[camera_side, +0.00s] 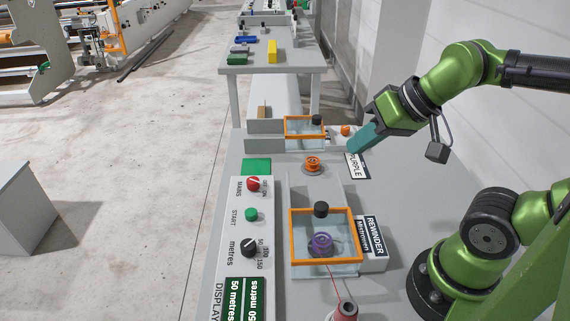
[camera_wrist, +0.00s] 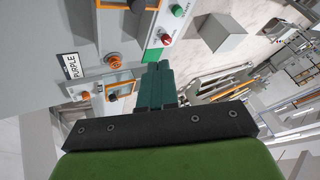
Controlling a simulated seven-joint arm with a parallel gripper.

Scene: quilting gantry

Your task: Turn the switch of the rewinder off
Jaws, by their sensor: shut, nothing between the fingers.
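The red MAINS switch (camera_side: 254,184) sits at the far end of the white control panel (camera_side: 239,198), left of the rewinder; its setting is too small to read. It also shows in the wrist view (camera_wrist: 166,38). The rewinder has an orange-framed clear guard (camera_side: 293,240) over a purple spool (camera_side: 321,243), with a REWINDER label (camera_side: 374,235) at its right. My gripper (camera_side: 358,143) is shut and empty, up and to the right of the switch, near the PURPLE card. Its teal fingers point away from the wrist in the wrist view (camera_wrist: 157,68), apart from the switch.
The panel also has a green START button (camera_side: 251,214), a black metres knob (camera_side: 249,247) and a green display (camera_side: 244,299). An orange spool (camera_side: 312,163) and another orange-framed box (camera_side: 303,126) stand near my gripper. A thread cone (camera_side: 344,311) is in front.

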